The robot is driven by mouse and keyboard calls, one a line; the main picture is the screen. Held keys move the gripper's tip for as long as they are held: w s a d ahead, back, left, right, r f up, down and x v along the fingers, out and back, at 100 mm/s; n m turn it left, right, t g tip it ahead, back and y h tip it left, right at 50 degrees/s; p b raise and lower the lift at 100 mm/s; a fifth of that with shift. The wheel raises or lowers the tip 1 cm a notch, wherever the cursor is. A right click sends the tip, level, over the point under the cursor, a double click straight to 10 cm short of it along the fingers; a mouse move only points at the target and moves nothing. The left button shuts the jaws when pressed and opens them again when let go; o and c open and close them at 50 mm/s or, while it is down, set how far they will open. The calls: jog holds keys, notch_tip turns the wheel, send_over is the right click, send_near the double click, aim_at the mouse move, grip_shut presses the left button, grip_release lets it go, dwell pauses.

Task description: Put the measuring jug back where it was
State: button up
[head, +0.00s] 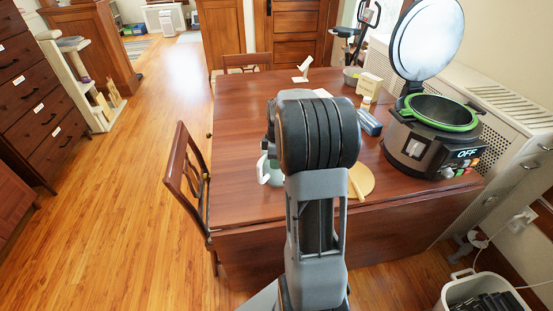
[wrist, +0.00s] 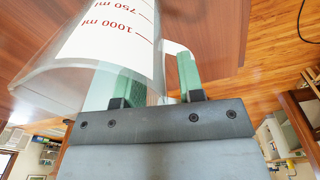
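The clear measuring jug (wrist: 58,85) fills the upper left of the wrist view. It has a white panel with red "750 ml" and "1000 ml" marks, upside down in that picture. A pale part of its handle (wrist: 174,47) shows beside the right finger. My gripper (wrist: 147,82) is at the jug, its green fingers apart. One finger shows through the jug wall and the other is on the handle side. I see no firm contact. In the head view my arm hides most of the jug; a pale loop (head: 263,171) shows left of my wrist, over the table (head: 235,130).
A multicooker (head: 430,140) with its lid up stands at the table's right. Chairs (head: 186,180) flank the table's left and far sides. The table's left part is bare.

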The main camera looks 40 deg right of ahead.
jog(key=r, duration=0.7)
jog(key=r+p, duration=0.1)
jog(key=r, duration=0.3)
jog(key=shift+s+d+r, duration=0.1)
jog(key=shift+s+d, duration=0.1)
jog(key=shift+d, duration=0.05)
jog(key=shift+a+r, duration=0.1)
jog(key=shift+r, duration=0.25)
jog(key=s+a+f+m+t, duration=0.1)
jog(key=s+a+m, duration=0.4)
jog(key=a, duration=0.5)
jog(key=s+a+f+m+t, duration=0.1)
jog(key=s+a+f+m, duration=0.2)
jog(key=s+a+m, duration=0.2)
jog(key=s+a, duration=0.3)
jog(key=a, duration=0.2)
jog(key=shift+s+a+f+t+h, duration=0.2)
jog(key=shift+a+f+t+h, duration=0.1)
jog(key=shift+f, duration=0.1)
